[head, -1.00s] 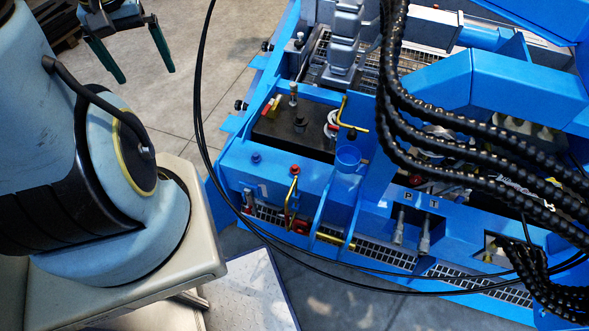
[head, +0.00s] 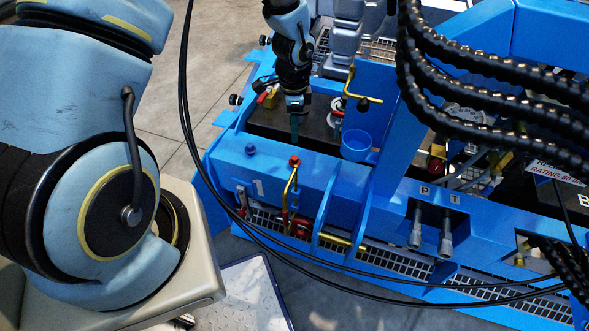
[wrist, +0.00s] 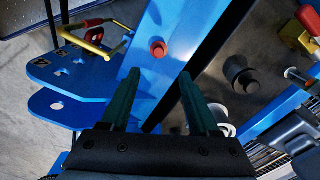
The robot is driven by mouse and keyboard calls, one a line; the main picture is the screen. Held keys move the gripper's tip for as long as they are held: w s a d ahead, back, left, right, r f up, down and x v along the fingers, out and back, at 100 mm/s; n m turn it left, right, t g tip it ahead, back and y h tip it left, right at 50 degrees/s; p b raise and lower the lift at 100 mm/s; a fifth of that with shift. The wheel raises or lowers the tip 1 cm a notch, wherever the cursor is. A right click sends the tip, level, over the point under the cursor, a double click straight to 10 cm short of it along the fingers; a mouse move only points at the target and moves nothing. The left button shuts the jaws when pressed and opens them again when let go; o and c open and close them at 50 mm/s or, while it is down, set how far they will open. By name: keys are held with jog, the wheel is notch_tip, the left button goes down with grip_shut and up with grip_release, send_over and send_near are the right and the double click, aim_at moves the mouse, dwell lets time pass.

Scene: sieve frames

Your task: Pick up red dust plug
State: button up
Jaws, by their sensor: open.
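The red dust plug (head: 294,161) is a small round cap on top of the blue beam at the front of the blue machine, above a bent yellow pipe. It also shows in the wrist view (wrist: 157,48), just beyond my fingertips and roughly between their lines. My gripper (head: 294,128) points down behind the plug in the head view, over the edge of the dark recess. In the wrist view, my gripper (wrist: 159,76) has its two green fingers apart with nothing between them. The plug is apart from both fingers.
A blue plug (head: 250,149) sits left on the same beam. A blue cup (head: 357,145) and a yellow-handled lever (head: 362,98) stand to the right. Black hoses (head: 470,130) hang at the right. A thin black cable loops across the front.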

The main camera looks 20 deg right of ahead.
send_over(295, 158)
notch_tip(295, 158, down, 6)
jog(key=shift+d+r, duration=0.1)
jog(key=shift+d, duration=0.05)
jog(key=shift+w+a+f+p, duration=0.1)
jog(key=shift+f+p, duration=0.35)
jog(key=shift+f, duration=1)
jog(key=shift+a+f+p, duration=0.1)
jog(key=shift+f+p, duration=0.35)
jog(key=shift+f, duration=1)
grip_shut()
